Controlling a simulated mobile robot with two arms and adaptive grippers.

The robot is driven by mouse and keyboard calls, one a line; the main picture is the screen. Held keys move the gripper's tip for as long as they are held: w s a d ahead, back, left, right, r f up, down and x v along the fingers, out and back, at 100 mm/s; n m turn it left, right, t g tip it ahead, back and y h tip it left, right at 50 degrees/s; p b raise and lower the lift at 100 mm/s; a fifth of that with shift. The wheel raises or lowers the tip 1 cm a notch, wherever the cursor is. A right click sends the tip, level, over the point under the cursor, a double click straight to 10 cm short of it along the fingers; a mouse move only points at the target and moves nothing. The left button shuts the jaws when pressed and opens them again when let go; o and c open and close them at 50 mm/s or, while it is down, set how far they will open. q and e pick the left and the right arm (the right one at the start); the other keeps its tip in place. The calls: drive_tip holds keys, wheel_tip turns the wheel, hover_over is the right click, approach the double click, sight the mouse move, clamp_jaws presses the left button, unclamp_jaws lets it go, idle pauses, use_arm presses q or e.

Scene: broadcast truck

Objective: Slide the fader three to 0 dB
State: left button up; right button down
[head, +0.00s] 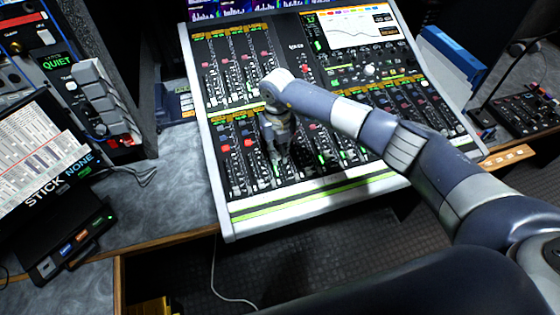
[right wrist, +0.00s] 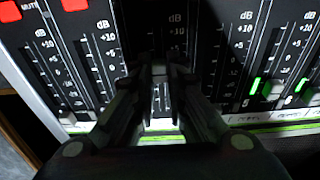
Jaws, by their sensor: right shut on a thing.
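The mixing console (head: 222,190) stands in front of me with rows of faders. My right gripper (head: 281,158) points down onto the front-left fader bank. In the right wrist view, the right gripper (right wrist: 160,75) is over the third strip from the left, where I take fader three to be. Its fingers are shut on the fader three cap, which they mostly hide. The dB scale (right wrist: 176,30) of this strip is in shadow above the fingertips, and I cannot read the cap's exact level. My left gripper is not in view.
Neighbouring fader caps sit close on both sides, such as a white one (right wrist: 68,118) at left and one by a green light (right wrist: 272,90) at right. Red buttons (right wrist: 75,5) lie above. A monitor (head: 45,150) and a button box (head: 105,95) stand left of the console.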

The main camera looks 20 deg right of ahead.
drive_tip(key=c, duration=1.9)
unclamp_jaws()
drive_tip(key=shift+r, duration=0.15)
wheel_tip(320, 180, up, 12)
drive_tip(key=shift+f, duration=0.1)
